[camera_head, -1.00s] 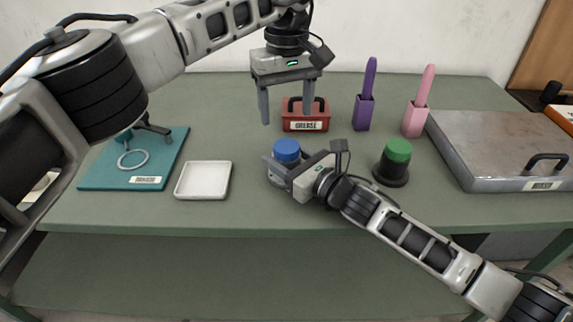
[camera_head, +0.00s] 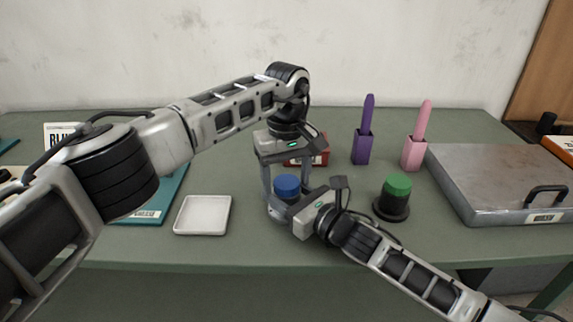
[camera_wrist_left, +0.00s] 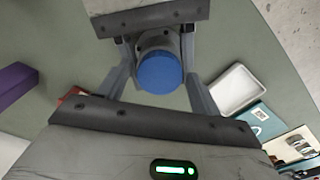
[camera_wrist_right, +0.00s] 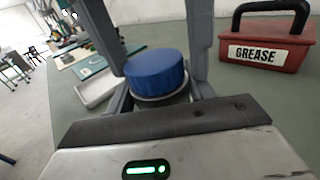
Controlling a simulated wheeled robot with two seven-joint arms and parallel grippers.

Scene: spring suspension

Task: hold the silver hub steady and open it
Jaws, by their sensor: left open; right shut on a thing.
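The silver hub (camera_head: 280,211) stands on the green table with a blue cap (camera_head: 287,186) on top. My right gripper (camera_head: 285,207) is shut on the silver hub low on its body, coming from the right. My left gripper (camera_head: 287,190) points down from above, open, with its fingers on either side of the blue cap. The left wrist view shows the blue cap (camera_wrist_left: 160,73) between the open fingers, with gaps beside it. In the right wrist view the blue cap (camera_wrist_right: 156,72) sits just above the right gripper, and the left fingers come down around it.
A white tray (camera_head: 203,215) lies left of the hub. A green-capped black part (camera_head: 397,193) stands to the right. The red grease box (camera_wrist_right: 270,45) is behind. Purple (camera_head: 363,145) and pink (camera_head: 414,150) holders stand behind right, beside a grey metal case (camera_head: 500,160).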

